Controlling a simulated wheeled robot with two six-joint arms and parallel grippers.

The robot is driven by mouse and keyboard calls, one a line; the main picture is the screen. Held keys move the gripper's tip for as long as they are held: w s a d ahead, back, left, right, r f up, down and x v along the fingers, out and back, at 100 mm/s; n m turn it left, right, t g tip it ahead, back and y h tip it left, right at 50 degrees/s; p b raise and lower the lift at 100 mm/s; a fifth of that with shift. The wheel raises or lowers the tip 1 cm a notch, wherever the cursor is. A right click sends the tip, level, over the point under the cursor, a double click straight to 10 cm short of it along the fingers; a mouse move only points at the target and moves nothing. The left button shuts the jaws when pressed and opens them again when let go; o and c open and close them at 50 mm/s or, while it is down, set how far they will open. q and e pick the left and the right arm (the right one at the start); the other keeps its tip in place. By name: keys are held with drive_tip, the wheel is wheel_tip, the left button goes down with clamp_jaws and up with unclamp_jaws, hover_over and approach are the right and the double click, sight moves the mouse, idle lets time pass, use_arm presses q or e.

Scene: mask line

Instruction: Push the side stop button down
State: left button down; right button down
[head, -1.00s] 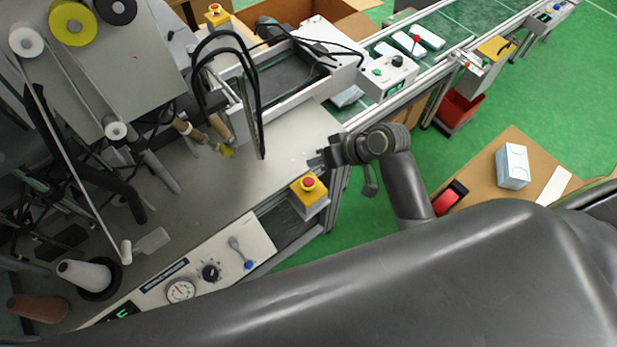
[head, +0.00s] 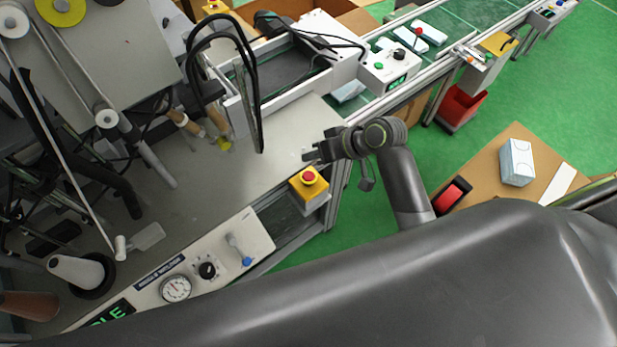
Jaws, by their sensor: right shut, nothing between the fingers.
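The side stop button is a red mushroom button (head: 308,176) on a yellow box (head: 310,192) at the front edge of the machine table. It appears raised. My right gripper (head: 308,156) is just beyond the button in the head view, its fingertips pointing left. It is shut and empty. The fingertips look apart from the button, but their height above it is hard to judge. My left gripper is not in view.
A control panel (head: 226,242) with dial and knobs lies left of the button. Black cables (head: 256,110) hang over the table beyond the gripper. A white control box (head: 391,66) stands by the conveyor. Another red-topped yellow box (head: 214,7) is at the back.

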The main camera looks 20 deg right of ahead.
drive_tip(key=b, duration=0.4)
hover_over(313, 177)
wheel_tip(313, 177, down, 4)
drive_tip(key=shift+f, duration=0.1)
drive_tip(key=shift+f+b, duration=0.35)
drive_tip(key=shift+f, duration=0.6)
drive_tip(key=shift+f, duration=0.15)
idle(0.8)
drive_tip(key=shift+f, duration=0.25)
drive_tip(key=shift+f, duration=0.45)
idle(0.6)
drive_tip(key=shift+r, duration=0.1)
drive_tip(key=shift+r+p, duration=0.75)
drive_tip(key=shift+p, duration=0.15)
